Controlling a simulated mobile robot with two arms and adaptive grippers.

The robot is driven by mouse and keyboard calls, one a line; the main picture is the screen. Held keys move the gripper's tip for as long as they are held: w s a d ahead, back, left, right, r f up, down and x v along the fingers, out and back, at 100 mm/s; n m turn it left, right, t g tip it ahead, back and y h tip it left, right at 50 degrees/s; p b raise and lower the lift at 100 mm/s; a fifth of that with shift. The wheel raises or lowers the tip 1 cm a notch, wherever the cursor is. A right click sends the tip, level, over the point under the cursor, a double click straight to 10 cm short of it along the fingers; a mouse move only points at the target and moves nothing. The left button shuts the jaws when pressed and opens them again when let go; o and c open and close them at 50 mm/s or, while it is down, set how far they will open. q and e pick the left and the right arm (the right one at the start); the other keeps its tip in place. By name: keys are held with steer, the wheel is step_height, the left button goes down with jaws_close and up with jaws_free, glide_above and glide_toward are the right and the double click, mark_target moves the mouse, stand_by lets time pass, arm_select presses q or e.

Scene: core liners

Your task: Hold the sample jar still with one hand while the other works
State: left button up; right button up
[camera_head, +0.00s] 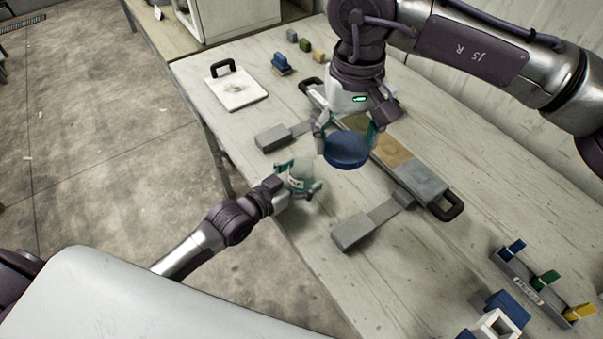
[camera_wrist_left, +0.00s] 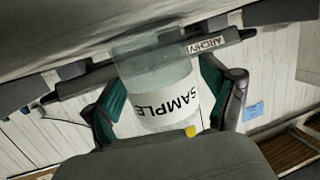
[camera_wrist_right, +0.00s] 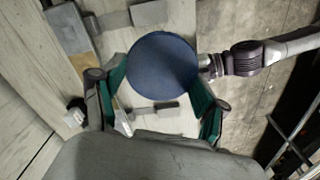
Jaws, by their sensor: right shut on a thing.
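The sample jar (camera_wrist_left: 165,97) is a clear jar with a white SAMPLE label. In the head view the jar (camera_head: 297,178) is at the table's near edge. My left gripper (camera_head: 299,184) has its teal fingers on both sides of the jar; whether both pads touch it cannot be made out. My right gripper (camera_head: 347,138) is shut on a round, dark blue disc, which looks like a lid (camera_head: 346,150). The disc is up and to the right of the jar in the head view, apart from it. The disc (camera_wrist_right: 162,67) also fills the space between the fingers in the right wrist view.
A long core tray (camera_head: 393,152) with black handles lies behind the grippers, on grey supports (camera_head: 352,232). A white board (camera_head: 236,92) and small coloured blocks stand at the back. A rack (camera_head: 541,284) with coloured clips is at the right.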

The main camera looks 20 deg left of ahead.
arm_select(q)
steer(key=shift+r, duration=0.2)
steer(key=b+v, duration=0.1)
steer(key=v, duration=1.1)
steer(key=shift+f, duration=0.1)
